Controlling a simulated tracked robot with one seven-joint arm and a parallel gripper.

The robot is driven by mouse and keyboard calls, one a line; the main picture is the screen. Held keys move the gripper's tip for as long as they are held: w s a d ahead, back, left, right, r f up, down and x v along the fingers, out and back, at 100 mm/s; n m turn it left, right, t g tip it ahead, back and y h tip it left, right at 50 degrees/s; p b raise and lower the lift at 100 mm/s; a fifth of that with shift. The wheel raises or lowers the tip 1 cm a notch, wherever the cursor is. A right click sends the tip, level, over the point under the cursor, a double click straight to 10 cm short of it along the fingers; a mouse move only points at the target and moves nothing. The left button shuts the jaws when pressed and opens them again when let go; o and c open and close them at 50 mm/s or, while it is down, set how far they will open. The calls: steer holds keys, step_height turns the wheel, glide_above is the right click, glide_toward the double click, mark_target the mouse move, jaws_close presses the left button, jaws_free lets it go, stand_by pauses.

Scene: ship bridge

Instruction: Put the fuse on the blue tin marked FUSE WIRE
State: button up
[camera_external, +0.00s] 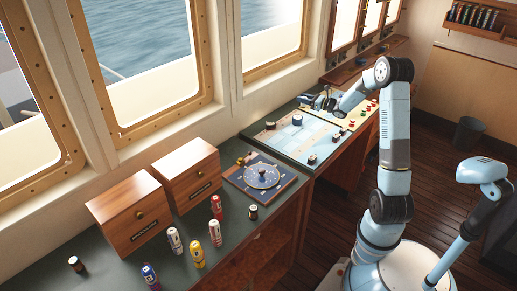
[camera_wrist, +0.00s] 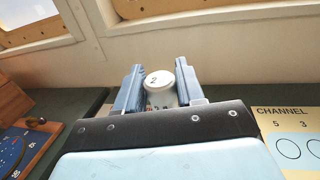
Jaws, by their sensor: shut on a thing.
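My gripper (camera_external: 318,102) is over the far end of the counter, near the window wall. In the wrist view, my gripper (camera_wrist: 160,85) has its two blue fingers on either side of a white round-topped piece (camera_wrist: 159,80) marked 2, and is shut on it. This piece looks like the fuse; its lower part is hidden by my gripper. A short round blue tin (camera_external: 297,119) stands on the pale chart board, to the left of and nearer than my gripper. Its label is too small to read. The tin does not show in the wrist view.
Small dark blocks (camera_external: 311,160) lie on the chart board. A dial board (camera_external: 243,179), two wooden boxes (camera_external: 190,175) and several coloured cylinders (camera_external: 215,232) stand on the nearer counter. A CHANNEL panel (camera_wrist: 286,125) is at right in the wrist view.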

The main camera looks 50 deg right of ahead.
steer(key=w+f, duration=0.1)
steer(key=w+d+f, duration=0.1)
steer(key=f, duration=0.1)
steer(key=w+f, duration=0.2)
steer(key=shift+d+f, duration=0.15)
steer(key=shift+d, duration=0.15)
step_height(320, 180, down, 3)
steer(key=shift+f, duration=0.15)
steer(key=o, duration=1)
steer(key=shift+o, duration=0.2)
